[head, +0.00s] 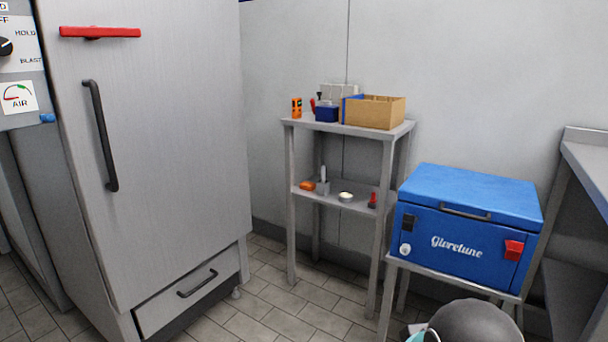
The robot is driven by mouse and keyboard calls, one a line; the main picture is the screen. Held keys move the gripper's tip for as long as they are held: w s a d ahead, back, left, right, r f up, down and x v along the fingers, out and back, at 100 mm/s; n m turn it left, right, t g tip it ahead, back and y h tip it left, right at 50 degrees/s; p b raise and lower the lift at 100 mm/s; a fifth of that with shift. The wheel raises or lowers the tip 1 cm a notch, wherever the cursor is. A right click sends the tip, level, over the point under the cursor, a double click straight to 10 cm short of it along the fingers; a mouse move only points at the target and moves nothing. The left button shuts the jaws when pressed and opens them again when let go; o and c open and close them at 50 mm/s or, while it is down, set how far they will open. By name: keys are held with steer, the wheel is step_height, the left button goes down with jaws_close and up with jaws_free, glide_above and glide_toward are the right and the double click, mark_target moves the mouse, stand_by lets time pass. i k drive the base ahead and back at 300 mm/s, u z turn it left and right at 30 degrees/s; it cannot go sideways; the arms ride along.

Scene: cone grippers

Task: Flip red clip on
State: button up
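A red clip-like piece (513,250) sits on the front right of a blue box (470,197) lettered "Gloretune". It looks like a small block standing out from the front face; its exact position is too small to tell. A second red part, a long horizontal bar (100,32), is fixed near the top of the tall grey cabinet door (160,150) at left. I cannot tell from the picture alone which one the task means. The box lid is shut. A black piece and a white round knob are on the box's front left. My gripper is not in view.
The blue box rests on a grey stand (388,305). A grey shelf unit (290,200) beside it holds a cardboard box (375,112) and small items. A grey counter (590,165) is at right.

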mark_target(514, 250)
steer(key=u, duration=0.85)
steer(key=k, duration=0.85)
steer(key=z, duration=1.45)
